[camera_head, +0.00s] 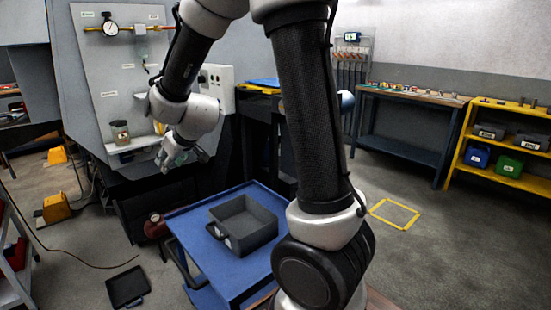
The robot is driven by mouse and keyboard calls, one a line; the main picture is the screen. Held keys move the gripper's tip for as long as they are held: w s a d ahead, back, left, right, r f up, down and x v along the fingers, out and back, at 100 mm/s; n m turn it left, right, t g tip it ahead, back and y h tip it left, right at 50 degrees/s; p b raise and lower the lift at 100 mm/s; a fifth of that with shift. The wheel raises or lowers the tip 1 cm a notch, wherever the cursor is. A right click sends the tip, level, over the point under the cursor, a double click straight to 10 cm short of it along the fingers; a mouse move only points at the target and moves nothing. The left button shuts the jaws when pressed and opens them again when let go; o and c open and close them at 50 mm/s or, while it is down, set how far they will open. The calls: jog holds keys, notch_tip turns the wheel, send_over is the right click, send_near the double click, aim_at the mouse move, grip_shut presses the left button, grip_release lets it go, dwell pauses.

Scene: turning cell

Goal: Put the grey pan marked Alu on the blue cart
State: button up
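A dark grey, open-topped pan (243,226) with a small handle at its left front sits on top of the blue cart (210,272). Its bottom appears to rest flat on the cart top. No Alu mark is readable on it at this size. My gripper (184,158) is up and to the left of the pan, in front of the grey machine panel and clear of the cart. Its fingers look spread apart, and I see nothing between them. My arm hides the right part of the cart.
Another dark pan (127,286) lies on the floor left of the cart. A yellow shelf (510,180) with several bins and a workbench (405,125) stand at the right. A yellow square (395,213) marks open floor. A dark cable crosses the floor at left.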

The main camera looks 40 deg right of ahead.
jog(key=s+d+r+m+g, duration=0.1)
jog(key=s+d, duration=0.3)
jog(key=s, duration=0.7)
jog(key=s+d+r+m+g+h, duration=0.1)
jog(key=s+d+r, duration=0.3)
jog(key=s, duration=0.6)
jog(key=s+d+r+m+g+h, duration=0.1)
jog(key=s+d+r+g, duration=0.1)
jog(key=s, duration=0.9)
jog(key=d+r, duration=0.1)
jog(key=d, duration=0.1)
jog(key=shift+s+d+r+g, duration=0.25)
jog(key=shift+s+d+g, duration=0.05)
jog(key=shift+g, duration=0.1)
jog(key=shift+c, duration=0.2)
